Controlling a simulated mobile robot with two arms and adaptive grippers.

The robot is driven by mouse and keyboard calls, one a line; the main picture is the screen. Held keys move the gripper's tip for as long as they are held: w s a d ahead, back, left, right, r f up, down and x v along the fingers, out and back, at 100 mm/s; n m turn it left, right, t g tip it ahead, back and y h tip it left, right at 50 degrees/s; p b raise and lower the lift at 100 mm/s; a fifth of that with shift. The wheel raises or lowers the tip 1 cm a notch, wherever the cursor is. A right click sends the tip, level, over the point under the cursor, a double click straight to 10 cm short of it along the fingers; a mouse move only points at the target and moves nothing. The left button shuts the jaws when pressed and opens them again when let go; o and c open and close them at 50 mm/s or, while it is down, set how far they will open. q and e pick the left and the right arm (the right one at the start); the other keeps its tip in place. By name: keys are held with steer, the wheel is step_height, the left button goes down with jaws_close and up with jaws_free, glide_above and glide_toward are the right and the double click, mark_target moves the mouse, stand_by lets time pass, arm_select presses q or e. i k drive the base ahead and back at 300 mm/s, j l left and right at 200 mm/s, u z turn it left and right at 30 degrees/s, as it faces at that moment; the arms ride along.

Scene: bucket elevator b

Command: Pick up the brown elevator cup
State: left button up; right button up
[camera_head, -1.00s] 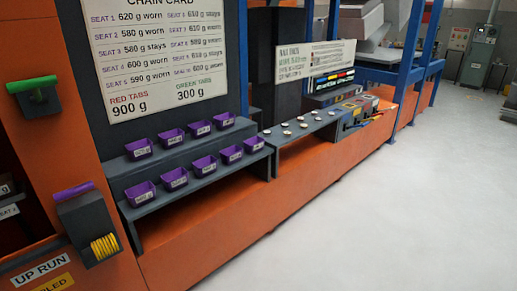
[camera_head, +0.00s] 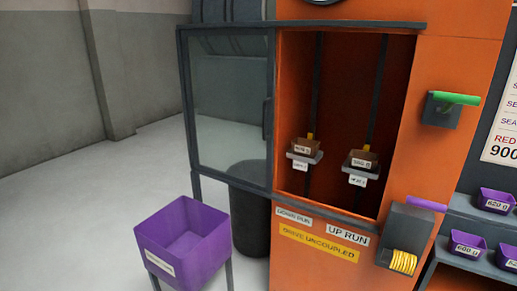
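Two brown elevator cups show inside the open orange cabinet. The left brown cup (camera_head: 305,146) sits on a grey seat (camera_head: 304,156) above the "DOWN RUN" label. The right brown cup (camera_head: 361,157) sits on another grey seat (camera_head: 359,171) above the "UP RUN" label and looks slightly nearer. Each cup has a small white weight label on its front, too small to read surely. Both cups look upright. Neither of my grippers is in view.
A glazed door (camera_head: 230,110) stands open to the cabinet's left. A purple bin (camera_head: 185,245) on legs stands in front at lower left. A green handle (camera_head: 457,99) and a purple handle (camera_head: 427,204) are on the right. Purple cups (camera_head: 494,201) sit on a shelf. Floor at left is clear.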

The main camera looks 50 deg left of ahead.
mark_target(305, 148)
steer(key=u, duration=1.15)
